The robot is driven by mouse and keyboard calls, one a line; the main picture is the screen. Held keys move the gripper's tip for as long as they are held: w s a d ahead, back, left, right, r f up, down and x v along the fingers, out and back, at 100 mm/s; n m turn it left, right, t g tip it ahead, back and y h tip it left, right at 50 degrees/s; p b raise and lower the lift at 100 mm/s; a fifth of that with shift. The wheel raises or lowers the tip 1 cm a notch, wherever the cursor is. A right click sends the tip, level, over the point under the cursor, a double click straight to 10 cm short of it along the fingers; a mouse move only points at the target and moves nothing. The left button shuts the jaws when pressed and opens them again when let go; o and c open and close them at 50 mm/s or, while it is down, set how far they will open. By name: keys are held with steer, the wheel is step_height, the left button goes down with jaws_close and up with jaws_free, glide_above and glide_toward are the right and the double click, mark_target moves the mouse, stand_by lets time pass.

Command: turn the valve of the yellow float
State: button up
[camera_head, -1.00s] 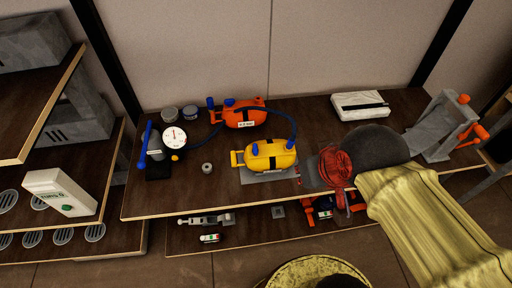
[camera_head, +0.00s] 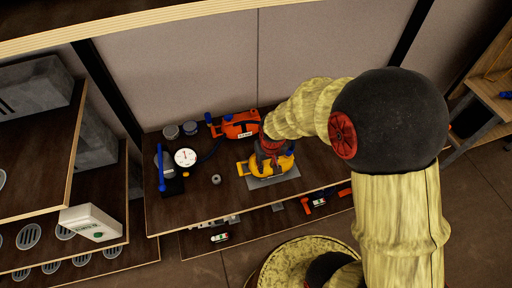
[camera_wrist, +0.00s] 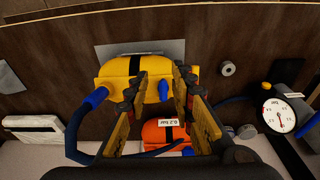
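The yellow float (camera_head: 284,165) lies on a grey plate (camera_head: 262,183) near the front of the dark table. In the wrist view the yellow float (camera_wrist: 118,69) has a black strap and two blue fittings. One blue fitting (camera_wrist: 92,98) at the left joins a dark blue hose. The other, a short blue knob (camera_wrist: 164,91), shows between my fingers. My gripper (camera_head: 269,146) is over the float, hiding part of it. In the wrist view my gripper (camera_wrist: 160,84) is open, its fingers apart on either side of the knob; I cannot tell whether they touch the float.
An orange float (camera_head: 236,127) marked 0.2 bar lies behind the yellow one. A gauge (camera_head: 186,157) and a blue-handled pump (camera_head: 162,167) stand at the left. A small grey ring (camera_head: 216,179) lies between. The table's front left is clear.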

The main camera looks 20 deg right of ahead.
steer(key=shift+t, duration=0.7)
steer(key=w+f+b, duration=0.2)
steer(key=w+f, duration=0.1)
steer(key=w+f+b, duration=0.3)
steer(key=shift+w+a+f, duration=0.1)
steer(key=shift+w+f, duration=0.1)
steer(key=shift+w, duration=0.1)
steer(key=shift+r, duration=0.1)
jaws_close()
